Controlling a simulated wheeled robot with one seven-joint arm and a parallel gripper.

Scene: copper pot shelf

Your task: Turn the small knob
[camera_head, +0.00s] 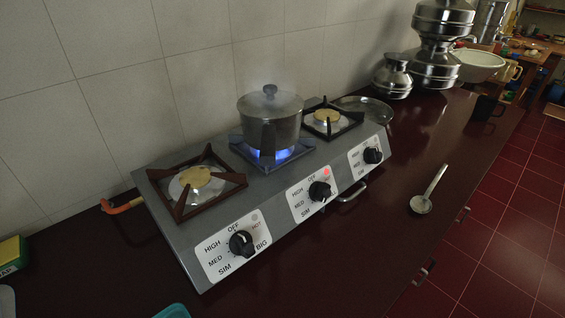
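A steel three-burner stove (187,262) stands on the dark red counter. Its sloped front has three black knobs on white labels: the left knob (241,243) with a label reading BIG, the middle knob (319,191) with a lit red dot by it, and the right knob (373,155), which looks smallest and farthest away. The right label's words are too small to read fully, so I cannot confirm which knob is marked small. A lidded pot (270,115) sits over a blue flame (282,156) on the middle burner. The left and right burners show no flame. My gripper is not in view.
A ladle (430,189) lies on the counter right of the stove. Stacked metal pots (437,64), a plate (366,108) and a white bowl (479,65) stand behind. An orange hose (122,207) leaves the stove's left side. The counter before the knobs is mostly clear.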

